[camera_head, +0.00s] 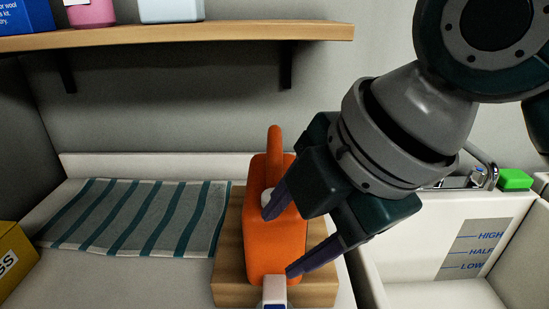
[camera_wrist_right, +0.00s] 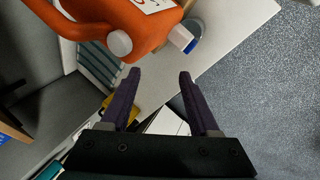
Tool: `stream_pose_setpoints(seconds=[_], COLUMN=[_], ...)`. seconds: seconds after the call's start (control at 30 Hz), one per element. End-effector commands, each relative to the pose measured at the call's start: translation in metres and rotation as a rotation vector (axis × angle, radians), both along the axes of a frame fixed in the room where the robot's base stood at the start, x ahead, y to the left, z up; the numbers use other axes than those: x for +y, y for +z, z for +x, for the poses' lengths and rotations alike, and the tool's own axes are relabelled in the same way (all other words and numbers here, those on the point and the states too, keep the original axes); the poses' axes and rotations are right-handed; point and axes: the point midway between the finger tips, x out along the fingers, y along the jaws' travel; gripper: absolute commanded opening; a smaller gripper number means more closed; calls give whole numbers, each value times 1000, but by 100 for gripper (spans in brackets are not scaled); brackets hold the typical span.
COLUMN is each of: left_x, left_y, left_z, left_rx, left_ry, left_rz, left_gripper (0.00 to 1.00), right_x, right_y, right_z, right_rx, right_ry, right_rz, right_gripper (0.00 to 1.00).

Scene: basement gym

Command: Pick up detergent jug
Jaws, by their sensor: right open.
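The orange detergent jug (camera_head: 270,238) stands upright on a wooden block (camera_head: 232,285) on the counter in the head view. It has a handle at the top and a white cap. In the right wrist view the jug (camera_wrist_right: 112,25) fills the upper left, beyond the fingertips. My right gripper (camera_head: 282,238) is open and comes in from the upper right, its fingers overlapping the jug's right side in the head view. In the right wrist view the space between the fingers (camera_wrist_right: 158,75) is empty, with the jug ahead of them. My left gripper is not in view.
A small white and blue item (camera_head: 273,292) stands in front of the jug. A striped towel (camera_head: 135,217) lies to the left, with a yellow box (camera_head: 15,258) at the far left. A wooden shelf (camera_head: 180,34) hangs above. A white sink (camera_head: 400,262) with level marks is at right.

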Motion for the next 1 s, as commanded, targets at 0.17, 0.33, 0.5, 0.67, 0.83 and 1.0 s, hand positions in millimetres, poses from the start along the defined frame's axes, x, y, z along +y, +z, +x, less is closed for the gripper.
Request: stream_pose_setpoints(seconds=[0.17, 0.33, 0.5, 0.67, 0.83, 1.0], left_x=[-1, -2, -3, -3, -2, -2], left_y=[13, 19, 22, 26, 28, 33], left_z=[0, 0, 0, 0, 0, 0], left_rx=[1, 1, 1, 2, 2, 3], left_ry=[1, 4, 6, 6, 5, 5], left_rz=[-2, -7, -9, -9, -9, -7], left_gripper=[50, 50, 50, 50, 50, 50], right_x=[3, -7, -14, -11, -6, 0], right_y=[60, 105, 124, 106, 88, 76], right_z=[48, 78, 91, 100, 108, 112], right_rx=[-196, -297, -331, -331, -335, -333], right_ry=[465, 755, 873, 887, 885, 885], right_rz=[-255, -450, -533, -540, -539, -539], right_gripper=[62, 62, 62, 62, 62, 62])
